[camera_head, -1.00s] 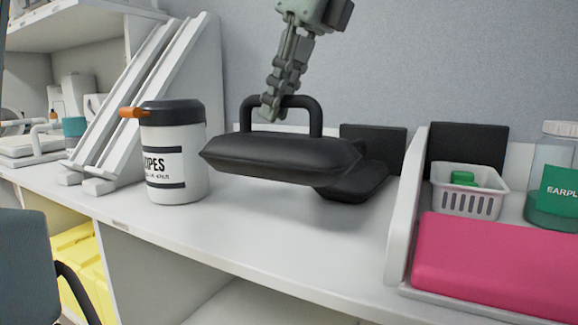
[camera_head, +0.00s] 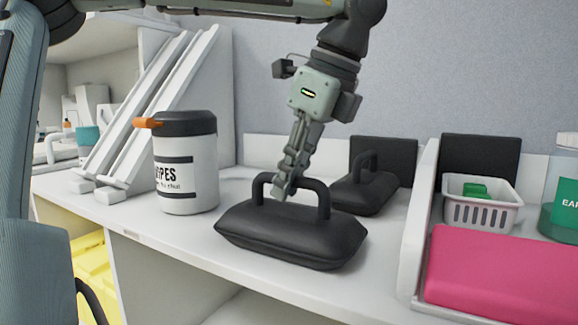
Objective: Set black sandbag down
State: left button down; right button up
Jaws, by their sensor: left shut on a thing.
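A black sandbag (camera_head: 290,235) with a looped handle is low at the front of the white shelf top (camera_head: 245,272), between the wipes canister and the white divider. Its underside appears to meet the surface. My left gripper (camera_head: 283,190) points down from above and is shut on the sandbag's handle. My right gripper is not in view.
A wipes canister (camera_head: 186,170) with an orange tab stands close on the left. A white divider (camera_head: 420,225) stands on the right, with a pink pad (camera_head: 505,275) and a white basket (camera_head: 481,212) beyond it. The shelf's front edge is close.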

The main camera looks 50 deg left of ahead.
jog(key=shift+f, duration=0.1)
pick_arm(q)
jog(key=c, duration=1.8)
grip_release()
jog(key=o, duration=0.3)
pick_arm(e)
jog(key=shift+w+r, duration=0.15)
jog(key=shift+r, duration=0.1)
pick_arm(q)
jog(key=shift+r, duration=0.1)
jog(key=v, duration=0.6)
jog(key=shift+d, duration=0.15)
jog(key=shift+d+r, duration=0.1)
jog(key=shift+r, duration=0.25)
jog(key=shift+d+r, duration=0.1)
jog(key=shift+r, duration=0.15)
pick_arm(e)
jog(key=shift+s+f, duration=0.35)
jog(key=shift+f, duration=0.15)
